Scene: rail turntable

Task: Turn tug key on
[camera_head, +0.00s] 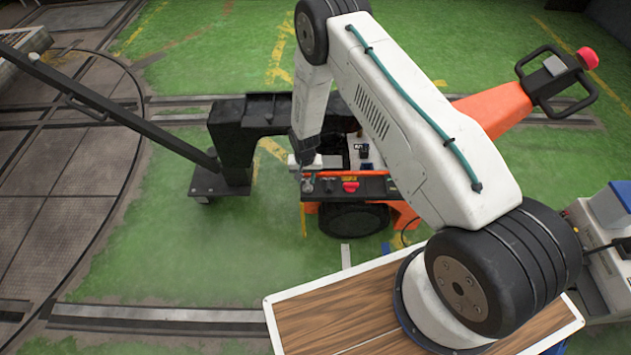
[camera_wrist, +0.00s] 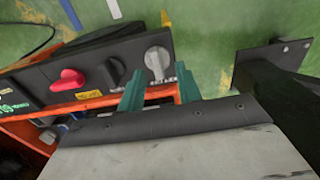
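The orange tug (camera_head: 495,108) carries a dark control panel (camera_head: 375,187) on its near side. In the wrist view the panel (camera_wrist: 92,70) has a silver-grey rotary piece (camera_wrist: 158,60) at its right end, a black knob (camera_wrist: 113,70) beside it and a red knob (camera_wrist: 68,80) farther left. The silver-grey piece looks like the key switch, but its label is partly hidden. My gripper (camera_wrist: 159,70) is open, its two teal fingers apart just below the silver-grey piece. I cannot tell whether they touch it. In the head view the arm reaches down to the panel's left end.
A black post with a foot (camera_head: 235,150) and a long dark bar (camera_head: 120,110) stand left of the panel. The tug's handle (camera_head: 560,75) with a red button is at upper right. Green floor (camera_head: 180,240) is clear in front.

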